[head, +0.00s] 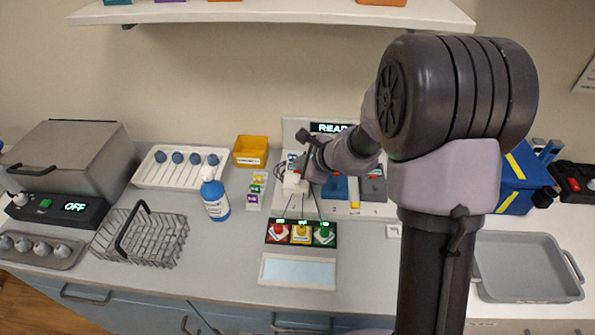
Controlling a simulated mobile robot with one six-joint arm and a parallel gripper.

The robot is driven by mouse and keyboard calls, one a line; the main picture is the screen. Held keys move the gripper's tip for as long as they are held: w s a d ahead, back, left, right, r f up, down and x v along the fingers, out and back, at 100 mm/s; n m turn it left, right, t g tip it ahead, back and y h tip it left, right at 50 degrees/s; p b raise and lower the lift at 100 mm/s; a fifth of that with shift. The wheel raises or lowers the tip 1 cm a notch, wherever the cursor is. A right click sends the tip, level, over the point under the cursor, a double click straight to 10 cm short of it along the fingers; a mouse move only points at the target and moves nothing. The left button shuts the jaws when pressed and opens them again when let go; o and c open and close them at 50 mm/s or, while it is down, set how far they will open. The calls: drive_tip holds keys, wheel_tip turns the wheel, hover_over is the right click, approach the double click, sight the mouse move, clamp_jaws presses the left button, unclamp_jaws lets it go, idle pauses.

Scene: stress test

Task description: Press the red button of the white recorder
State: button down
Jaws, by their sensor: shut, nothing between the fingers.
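A small white box (292,184), which looks like the white recorder, stands on the counter near the middle. A small red spot shows at its top, but it is too small to make out as a button. My gripper (303,171) is shut and empty, close to the top right of this box. I cannot tell whether it touches the box. My arm comes in from the right and hides part of the area behind it.
A black panel (262,238) with red, yellow and green buttons lies in front. A blue-and-white bottle (215,198) and wire basket (178,242) stand left. A station with a READY sign (331,128) stands behind. A grey tray (530,293) is at right. A shelf (270,14) hangs above.

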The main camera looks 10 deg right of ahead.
drive_tip(key=shift+f+b, duration=0.45)
drive_tip(key=shift+b, duration=0.15)
idle(0.5)
drive_tip(key=shift+r, duration=0.1)
drive_tip(key=shift+r+p, duration=0.65)
drive_tip(key=shift+r, duration=0.1)
wheel_tip(320, 180, up, 5)
drive_tip(key=p, duration=0.4)
idle(0.3)
idle(0.4)
